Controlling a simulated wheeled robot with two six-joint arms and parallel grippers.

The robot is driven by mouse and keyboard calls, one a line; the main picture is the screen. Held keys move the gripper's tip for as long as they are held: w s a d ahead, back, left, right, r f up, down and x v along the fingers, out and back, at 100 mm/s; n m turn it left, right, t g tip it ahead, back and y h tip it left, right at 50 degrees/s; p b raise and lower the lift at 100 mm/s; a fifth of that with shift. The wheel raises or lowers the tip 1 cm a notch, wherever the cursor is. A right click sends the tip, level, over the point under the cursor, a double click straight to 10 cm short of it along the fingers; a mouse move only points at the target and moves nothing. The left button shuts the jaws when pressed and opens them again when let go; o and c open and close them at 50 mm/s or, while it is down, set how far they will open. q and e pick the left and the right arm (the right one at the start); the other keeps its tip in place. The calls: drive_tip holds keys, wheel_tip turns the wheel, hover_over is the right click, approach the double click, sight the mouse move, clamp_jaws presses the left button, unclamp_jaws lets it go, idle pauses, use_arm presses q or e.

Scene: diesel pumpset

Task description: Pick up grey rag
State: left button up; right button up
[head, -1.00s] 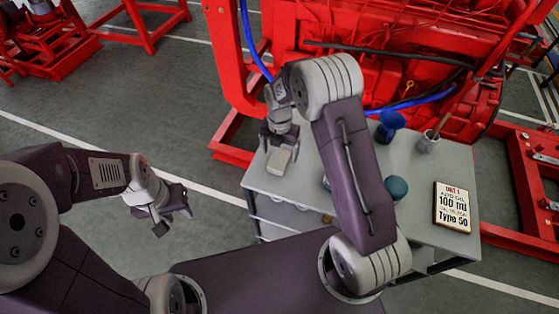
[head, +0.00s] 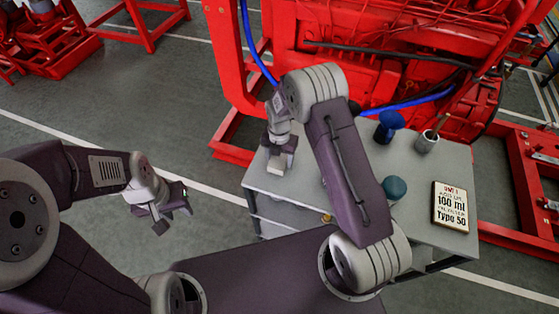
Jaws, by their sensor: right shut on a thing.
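The grey rag (head: 277,173) is a small light grey block-like bundle at the left end of the grey table (head: 312,203). My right gripper (head: 279,162) is over it, pointing down, with its fingers shut on the rag. The fingers cover the rag's upper part, and I cannot tell whether it is clear of the tabletop. My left gripper (head: 172,213) is off to the left over the floor, away from the table, with its fingers apart and nothing between them.
The red pumpset (head: 390,65) rises behind. My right arm hides the table's middle.

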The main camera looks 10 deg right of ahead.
sight(279, 159)
wheel_tip(279, 159, up, 4)
drive_tip(key=shift+r+b, duration=0.1)
drive_tip(key=shift+b, duration=0.35)
drive_tip(key=w+d+r, duration=0.1)
drive_tip(key=d+r, duration=0.2)
drive_tip(key=d, duration=0.2)
drive_tip(key=w+d+r+b, duration=0.1)
drive_tip(key=d+r, duration=0.2)
drive_tip(key=d, duration=0.3)
drive_tip(key=shift+w+d+r, duration=0.2)
drive_tip(key=shift+w+r, duration=0.1)
drive_tip(key=shift+r, duration=0.1)
